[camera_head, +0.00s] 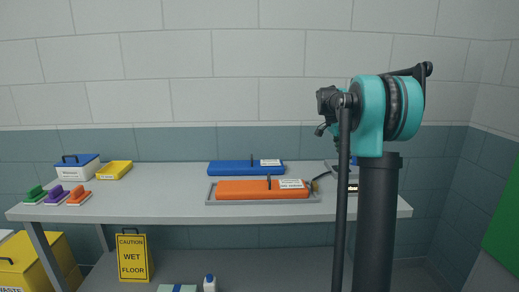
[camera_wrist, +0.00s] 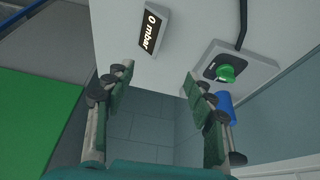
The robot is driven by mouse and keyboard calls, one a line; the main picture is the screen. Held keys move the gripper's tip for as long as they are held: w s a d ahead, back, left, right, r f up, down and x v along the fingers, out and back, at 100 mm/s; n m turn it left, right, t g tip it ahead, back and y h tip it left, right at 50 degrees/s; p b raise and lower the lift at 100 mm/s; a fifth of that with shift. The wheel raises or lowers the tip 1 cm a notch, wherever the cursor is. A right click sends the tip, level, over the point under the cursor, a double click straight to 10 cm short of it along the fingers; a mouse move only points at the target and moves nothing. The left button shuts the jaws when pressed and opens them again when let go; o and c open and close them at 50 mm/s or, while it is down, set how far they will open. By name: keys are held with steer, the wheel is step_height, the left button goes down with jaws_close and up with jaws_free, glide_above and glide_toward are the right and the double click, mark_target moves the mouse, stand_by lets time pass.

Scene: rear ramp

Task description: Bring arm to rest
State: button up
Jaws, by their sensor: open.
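My gripper (camera_wrist: 156,76) is open and empty in the wrist view, with its two green-padded fingers spread apart. Its fingers overlap a pale surface in the picture, and tiles show between them. That surface carries a black display (camera_wrist: 153,31) reading "0 mbar" and a grey box with a green button (camera_wrist: 226,72). In the head view my teal and black arm stands raised at the right, in front of the table's right end. I cannot make out the gripper's fingers there.
On the grey table (camera_head: 130,211), an orange block (camera_head: 250,189) lies in a grey tray, with a blue block (camera_head: 235,167) behind it. Several coloured hand tools and a yellow tray (camera_head: 114,170) are at left. A wet-floor sign (camera_head: 133,256) stands below. A green panel (camera_head: 504,222) is at far right.

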steer(key=s+a+f+n+t+y, duration=0.1)
steer(key=s+a+f+n, duration=0.4)
steer(key=s+f, duration=0.3)
steer(key=s+a+f+n+t+y, duration=0.1)
steer(key=s+a+f+n, duration=0.4)
steer(key=s, duration=1.1)
steer(key=s+a+f+n+t+y, duration=0.1)
steer(key=s+a+f+n, duration=0.4)
steer(key=s+f, duration=0.6)
steer(key=shift+s+f+n+t+y, duration=0.35)
steer(key=shift+s+n+y, duration=0.25)
steer(key=shift+s+n, duration=0.3)
